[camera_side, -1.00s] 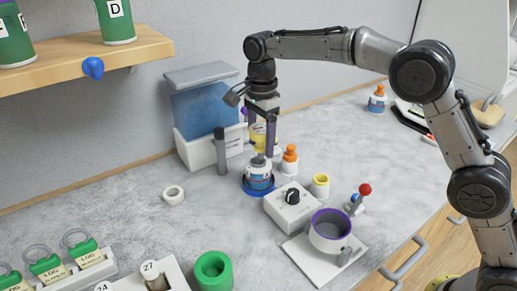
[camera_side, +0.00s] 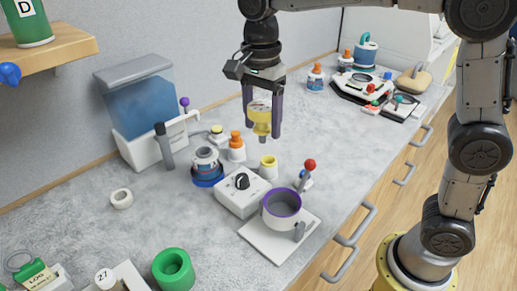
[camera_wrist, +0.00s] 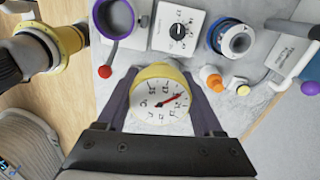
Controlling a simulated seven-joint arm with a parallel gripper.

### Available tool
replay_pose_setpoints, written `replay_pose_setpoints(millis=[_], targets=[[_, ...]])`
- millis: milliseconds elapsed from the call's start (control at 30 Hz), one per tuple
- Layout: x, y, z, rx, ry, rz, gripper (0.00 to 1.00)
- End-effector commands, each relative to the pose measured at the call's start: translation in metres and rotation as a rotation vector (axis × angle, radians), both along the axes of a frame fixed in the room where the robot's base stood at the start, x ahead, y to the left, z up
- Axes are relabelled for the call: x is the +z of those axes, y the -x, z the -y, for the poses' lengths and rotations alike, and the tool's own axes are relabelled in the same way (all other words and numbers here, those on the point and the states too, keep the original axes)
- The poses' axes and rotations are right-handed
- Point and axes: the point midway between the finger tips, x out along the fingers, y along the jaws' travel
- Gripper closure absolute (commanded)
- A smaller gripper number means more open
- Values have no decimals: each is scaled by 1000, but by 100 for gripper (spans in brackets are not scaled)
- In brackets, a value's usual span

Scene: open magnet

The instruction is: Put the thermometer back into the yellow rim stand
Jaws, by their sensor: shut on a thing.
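My gripper (camera_side: 262,115) is shut on the thermometer (camera_side: 260,122), which has a yellow body, a pale dial and a short grey stem pointing down. In the wrist view the thermometer's dial (camera_wrist: 163,102) faces the camera between the two fingers. The thermometer hangs upright in the air in the side view. The yellow rim stand (camera_side: 268,168), a small pale cup with a yellow rim, is on the bench below it in the picture, apart from the stem tip. The stand cannot be made out in the wrist view, where the thermometer covers the middle.
A blue tank (camera_side: 140,105) stands behind. The bench front right is clear.

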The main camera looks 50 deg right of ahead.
Motion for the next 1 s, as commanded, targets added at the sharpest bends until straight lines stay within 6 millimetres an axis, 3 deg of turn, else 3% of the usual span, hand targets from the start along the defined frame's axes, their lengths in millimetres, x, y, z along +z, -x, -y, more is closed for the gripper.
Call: replay_pose_setpoints(millis=[300, 533, 667, 767, 1000], targets=[[-14, 73, 53, -37, 0, -7, 100], [-15, 101, 71, -83, -3, 7, 100], [-12, 101, 75, -99, -5, 21, 100], [-17, 90, 76, -103, -5, 19, 100], [-40, 37, 71, -102, -4, 19, 100]])
